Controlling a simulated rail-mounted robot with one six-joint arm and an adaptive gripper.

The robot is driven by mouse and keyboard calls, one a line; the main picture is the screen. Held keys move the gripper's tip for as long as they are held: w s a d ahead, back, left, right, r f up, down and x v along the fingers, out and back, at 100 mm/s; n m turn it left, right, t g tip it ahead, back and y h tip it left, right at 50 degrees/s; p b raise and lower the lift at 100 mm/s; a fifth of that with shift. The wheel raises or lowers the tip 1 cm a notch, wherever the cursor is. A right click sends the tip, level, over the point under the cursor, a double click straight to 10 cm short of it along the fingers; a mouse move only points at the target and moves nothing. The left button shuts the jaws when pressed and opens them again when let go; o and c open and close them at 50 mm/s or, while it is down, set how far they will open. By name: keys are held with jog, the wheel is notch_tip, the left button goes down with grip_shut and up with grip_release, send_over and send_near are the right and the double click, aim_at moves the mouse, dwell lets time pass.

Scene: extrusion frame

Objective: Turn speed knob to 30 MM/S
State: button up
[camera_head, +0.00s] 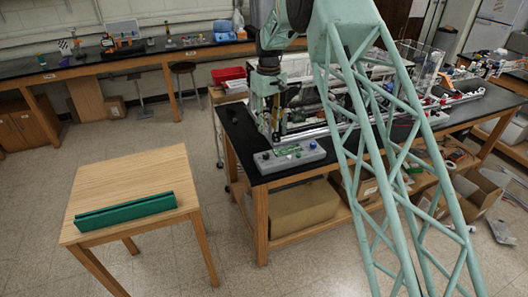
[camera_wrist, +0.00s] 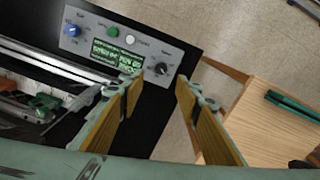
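A grey control box (camera_wrist: 146,42) sits at the edge of the black bench, upper middle in the wrist view; it also shows in the head view (camera_head: 312,154). It carries a blue knob (camera_wrist: 72,30) at its left end and a black knob (camera_wrist: 161,69) at its right end, with a lit green display (camera_wrist: 117,58) between. The small labels and display text are too blurred to read surely. My gripper (camera_wrist: 158,88) is open and empty, its fingers apart near the black-knob end. In the head view my gripper hangs above the bench by the box, partly hard to make out.
A green button (camera_wrist: 112,31) and a white button (camera_wrist: 129,39) lie between the knobs. The extrusion frame machine stands behind the box on the black bench (camera_head: 241,136). A wooden table (camera_head: 130,175) with a green bar (camera_head: 125,211) stands left, with open floor between.

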aim_at(266, 154)
jog(key=shift+w+a+f, duration=0.2)
jog(key=shift+a+f, duration=0.3)
jog(key=shift+f, duration=0.1)
jog(key=shift+f, duration=0.1)
jog(key=shift+f+p, duration=0.8)
jog(key=shift+f, duration=6.05)
jog(key=c, duration=0.9)
jog(key=shift+o, duration=0.2)
